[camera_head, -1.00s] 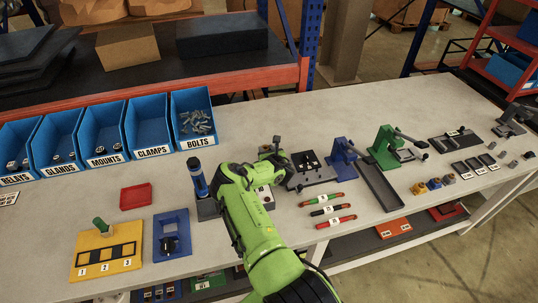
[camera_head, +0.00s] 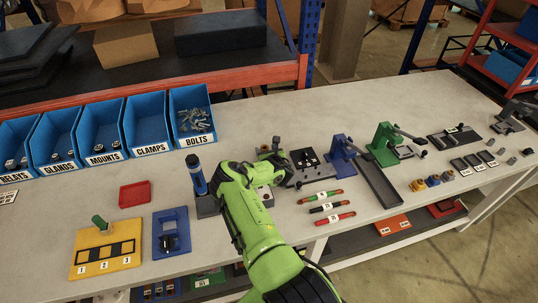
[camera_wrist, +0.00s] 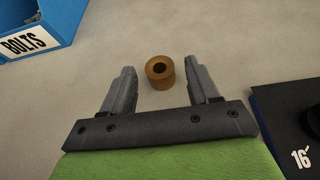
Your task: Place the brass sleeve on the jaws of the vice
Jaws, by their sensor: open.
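The brass sleeve (camera_wrist: 161,72) is a short brown-gold ring standing on the pale bench, its hole facing up, in the wrist view. My gripper (camera_wrist: 158,84) is open; its two grey fingers lie either side of the sleeve in the picture, with a gap on both sides. I cannot tell how far above the bench the fingertips are.
The blue BOLTS bin (camera_wrist: 35,27) is at the upper left of the sleeve. A dark plate marked 16 (camera_wrist: 292,130) lies to the right. A blue press (camera_head: 341,152) and a green press (camera_head: 386,146) stand further right. Bench around the sleeve is clear.

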